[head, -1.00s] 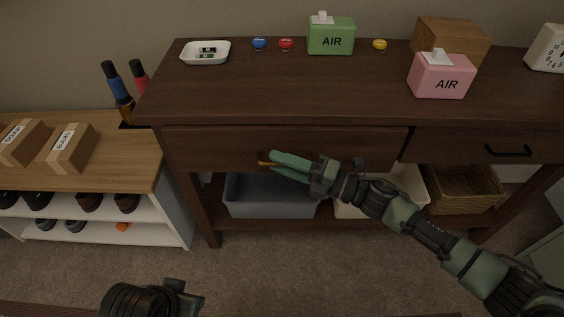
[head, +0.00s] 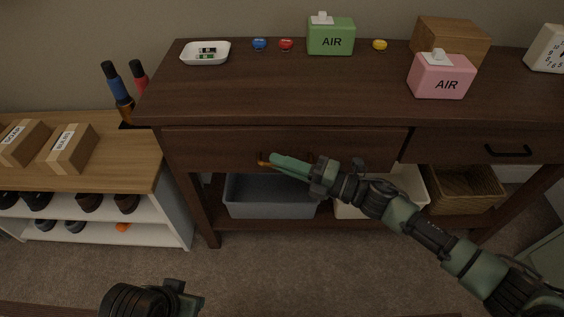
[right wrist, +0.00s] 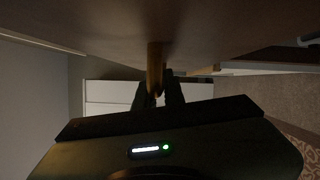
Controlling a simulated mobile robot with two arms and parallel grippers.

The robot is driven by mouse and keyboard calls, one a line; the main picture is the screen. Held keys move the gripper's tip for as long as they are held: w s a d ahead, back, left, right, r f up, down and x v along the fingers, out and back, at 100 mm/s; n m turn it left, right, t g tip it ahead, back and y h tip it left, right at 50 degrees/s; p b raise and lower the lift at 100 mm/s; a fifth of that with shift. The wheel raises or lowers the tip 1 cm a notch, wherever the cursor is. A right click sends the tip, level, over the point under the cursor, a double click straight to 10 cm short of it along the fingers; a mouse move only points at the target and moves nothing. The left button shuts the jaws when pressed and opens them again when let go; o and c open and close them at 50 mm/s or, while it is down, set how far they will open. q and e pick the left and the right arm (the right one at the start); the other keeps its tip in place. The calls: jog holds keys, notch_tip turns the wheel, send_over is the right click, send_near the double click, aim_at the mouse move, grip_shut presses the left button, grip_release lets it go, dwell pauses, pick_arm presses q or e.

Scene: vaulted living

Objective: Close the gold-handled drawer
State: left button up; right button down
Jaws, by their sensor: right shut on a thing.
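The drawer with the gold handle is the wide left one in the dark wood console; its dark front (head: 215,145) shows in the head view. It sits close to its frame; I cannot tell whether a small gap is left. The gold handle (head: 263,163) is mostly hidden by my right gripper (head: 274,163). In the right wrist view the gold handle (right wrist: 155,68) stands between the dark fingers of my right gripper (right wrist: 160,92), which are shut on it. Part of my left arm shows at the bottom left of the head view; its fingers are out of sight.
The right drawer has a black handle (head: 508,151). On the console top are a white tray (head: 205,60), a green AIR box (head: 330,38) and a pink AIR box (head: 442,77). Below stand a grey bin (head: 270,200) and a wicker basket (head: 465,188). A shoe shelf (head: 100,180) adjoins at left.

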aim_at(287, 153)
dwell(0.8)
jog(key=w+b, duration=0.1)
jog(key=w, duration=0.2)
jog(key=shift+w+f+b, duration=0.1)
jog(key=shift+f+b, duration=0.05)
jog(key=shift+b, duration=0.15)
jog(key=shift+w, duration=0.2)
jog(key=shift+d+r, duration=0.1)
jog(key=shift+r, duration=0.1)
jog(key=c, duration=1.5)
grip_release()
jog(key=shift+w, duration=0.1)
jog(key=shift+f, duration=0.1)
